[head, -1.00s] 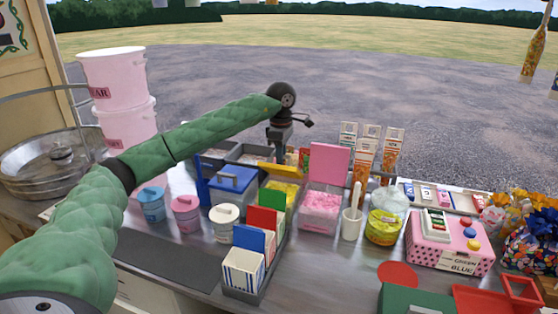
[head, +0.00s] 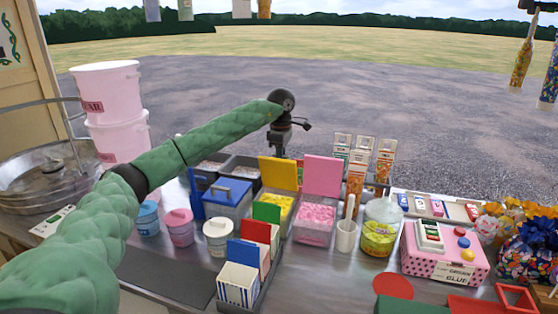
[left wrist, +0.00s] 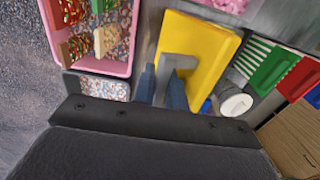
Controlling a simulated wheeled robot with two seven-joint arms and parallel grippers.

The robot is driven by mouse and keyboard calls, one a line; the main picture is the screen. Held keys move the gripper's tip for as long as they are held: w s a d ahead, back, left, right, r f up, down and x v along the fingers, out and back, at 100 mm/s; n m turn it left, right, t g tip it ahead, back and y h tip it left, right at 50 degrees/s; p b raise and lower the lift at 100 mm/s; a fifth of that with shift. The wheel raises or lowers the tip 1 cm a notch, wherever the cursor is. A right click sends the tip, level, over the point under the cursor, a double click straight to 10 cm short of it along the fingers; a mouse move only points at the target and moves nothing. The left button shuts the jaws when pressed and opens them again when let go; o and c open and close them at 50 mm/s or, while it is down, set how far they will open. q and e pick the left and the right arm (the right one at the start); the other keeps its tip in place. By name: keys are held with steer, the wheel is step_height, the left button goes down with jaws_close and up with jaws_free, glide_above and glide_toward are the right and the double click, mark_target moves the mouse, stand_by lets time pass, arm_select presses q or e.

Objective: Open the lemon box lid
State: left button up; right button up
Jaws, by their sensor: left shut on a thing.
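The lemon box (head: 278,207) stands on the counter in the head view with yellow sweets inside. Its yellow lid (head: 278,172) stands up at the back of the box, so the box is open. In the left wrist view the yellow lid (left wrist: 205,50) has a grey handle (left wrist: 180,61). My left gripper (left wrist: 164,76) is shut on that handle. In the head view my left gripper (head: 279,150) is behind the lid's upper edge, and its fingertips are hidden. My right gripper is not in view.
A pink-lidded box (head: 314,222) stands open just right of the lemon box. A blue-lidded box (head: 227,198) is close on the left. Striped boxes (head: 239,284), a white mortar (head: 346,236) and a glass jar (head: 381,228) crowd the front and right.

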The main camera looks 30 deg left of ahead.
arm_select(q)
steer(key=shift+w+a+f, duration=0.1)
steer(key=shift+w+a, duration=0.15)
steer(key=shift+w, duration=0.75)
steer(key=shift+c, duration=0.2)
steer(key=shift+w+a+f, duration=0.2)
steer(key=shift+w+f, duration=0.05)
steer(key=shift+w, duration=0.5)
steer(key=shift+w+a+f, duration=0.15)
steer(key=shift+w+f, duration=0.1)
steer(key=shift+w, duration=0.45)
steer(key=o, duration=0.7)
